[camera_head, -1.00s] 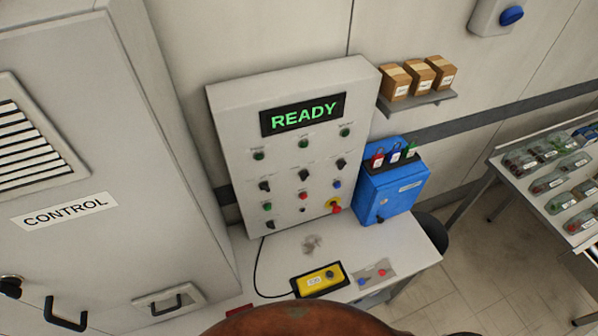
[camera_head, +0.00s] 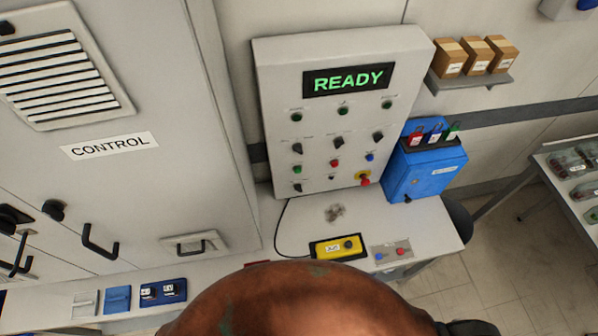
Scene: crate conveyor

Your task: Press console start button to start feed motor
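The console (camera_head: 280,62) is an upright light-grey panel standing on a pale desk, with a display (camera_head: 348,79) reading READY in green. Below the display are rows of small dark knobs and buttons. A green button (camera_head: 297,169) sits at the panel's left, a red button (camera_head: 335,163) in the middle and a blue button (camera_head: 370,157) at the right. A red knob on a yellow plate (camera_head: 363,179) is at the lower right. The button labels are too small to read, so I cannot tell which one is start. Neither gripper is in view.
A yellow box (camera_head: 325,249) and a small plate with two buttons (camera_head: 390,251) lie on the desk (camera_head: 432,222). A blue box (camera_head: 425,172) stands right of the console. A grey CONTROL cabinet (camera_head: 200,120) is at left. A brown rounded shape (camera_head: 290,300) covers the bottom middle.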

